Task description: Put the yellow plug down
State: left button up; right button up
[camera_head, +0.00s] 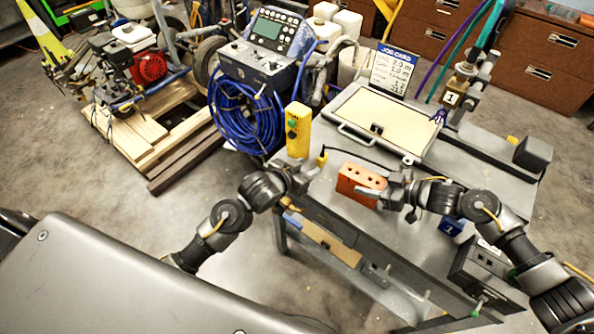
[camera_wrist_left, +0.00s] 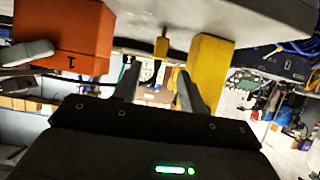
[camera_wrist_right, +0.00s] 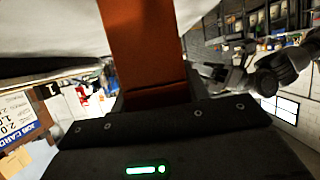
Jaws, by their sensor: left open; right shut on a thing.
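The small yellow plug (camera_head: 322,158) stands on the grey table beside the yellow box, with a black cable running off to the right. In the left wrist view the plug (camera_wrist_left: 161,46) shows between and beyond the fingers of my left gripper (camera_wrist_left: 158,82). My left gripper (camera_head: 308,176) is open and empty at the table's near left edge, apart from the plug. My right gripper (camera_head: 384,195) is shut on an orange block (camera_head: 360,178) with holes on top. The block (camera_wrist_right: 145,45) also fills the middle of the right wrist view.
A tall yellow box (camera_head: 298,130) stands close to the left gripper. A hinged tray (camera_head: 375,118) lies behind, with a job card (camera_head: 393,70) at its back. A blue numbered block (camera_head: 452,226) and a dark grey box (camera_head: 480,265) are at the right. Blue hose (camera_head: 245,115) hangs left.

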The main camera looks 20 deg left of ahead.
aim_at(318, 163)
pick_arm(q)
jog(key=v, duration=0.4)
jog(key=shift+s+a+r, duration=0.1)
jog(key=shift+s, duration=0.1)
jog(key=shift+o, duration=0.5)
jog(key=shift+w+d+f+t, duration=0.15)
jog(key=shift+w+f, duration=0.1)
jog(key=shift+f, duration=0.3)
jog(key=shift+w+d+f+t, duration=0.1)
jog(key=shift+w+f, duration=0.1)
jog(key=shift+f, duration=0.3)
jog(key=shift+w+d+f+t, duration=0.15)
jog(key=shift+w+f, duration=0.1)
jog(key=shift+f, duration=0.3)
jog(key=x, duration=0.6)
jog(key=shift+w+f, duration=0.1)
jog(key=shift+w, duration=0.3)
jog(key=shift+r+x, duration=0.15)
jog(key=shift+x, duration=1.15)
jog(key=shift+r+x, duration=0.15)
jog(key=shift+x, duration=1.2)
jog(key=shift+d, duration=0.1)
grip_shut()
